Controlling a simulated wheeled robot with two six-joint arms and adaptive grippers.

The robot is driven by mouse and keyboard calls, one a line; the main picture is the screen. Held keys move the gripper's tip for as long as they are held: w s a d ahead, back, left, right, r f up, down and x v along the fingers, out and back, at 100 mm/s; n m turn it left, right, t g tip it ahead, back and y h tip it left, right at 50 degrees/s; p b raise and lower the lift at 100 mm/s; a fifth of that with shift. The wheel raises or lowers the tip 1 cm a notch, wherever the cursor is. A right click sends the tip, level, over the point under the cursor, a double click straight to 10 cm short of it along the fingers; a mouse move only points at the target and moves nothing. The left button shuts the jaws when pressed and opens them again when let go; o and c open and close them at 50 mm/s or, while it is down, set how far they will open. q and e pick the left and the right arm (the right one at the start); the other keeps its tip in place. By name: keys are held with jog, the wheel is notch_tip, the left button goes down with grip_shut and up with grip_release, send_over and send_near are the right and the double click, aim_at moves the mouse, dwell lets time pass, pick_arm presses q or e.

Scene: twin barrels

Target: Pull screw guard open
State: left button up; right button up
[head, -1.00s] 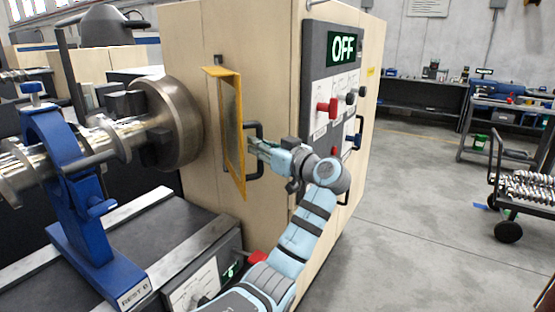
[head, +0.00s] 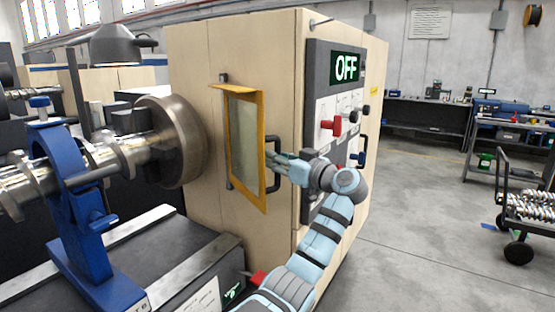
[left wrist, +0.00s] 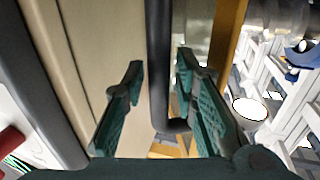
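The screw guard (head: 247,150) is a yellow-framed clear panel on the end face of the wooden cabinet. It stands at an angle to that face. Its black bar handle (head: 281,146) is on the right edge; it also shows in the left wrist view (left wrist: 158,60). My left gripper (head: 276,161) is at the handle. In the left wrist view its two green fingers (left wrist: 161,85) are apart, with the handle between them and a visible gap on each side. Part of the handle is hidden behind the fingers in the head view. My right gripper is not in view.
The cabinet (head: 200,60) carries a control panel with an OFF display (head: 346,67) and a red knob (head: 331,125). A large metal chuck (head: 172,142) and a blue steady rest (head: 75,200) stand left of the guard. The floor (head: 400,230) to the right is clear up to a cart (head: 525,210).

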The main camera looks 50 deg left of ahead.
pick_arm(q)
jog(key=d, duration=0.8)
jog(key=w+d, duration=0.1)
jog(key=d, duration=0.3)
dwell(0.3)
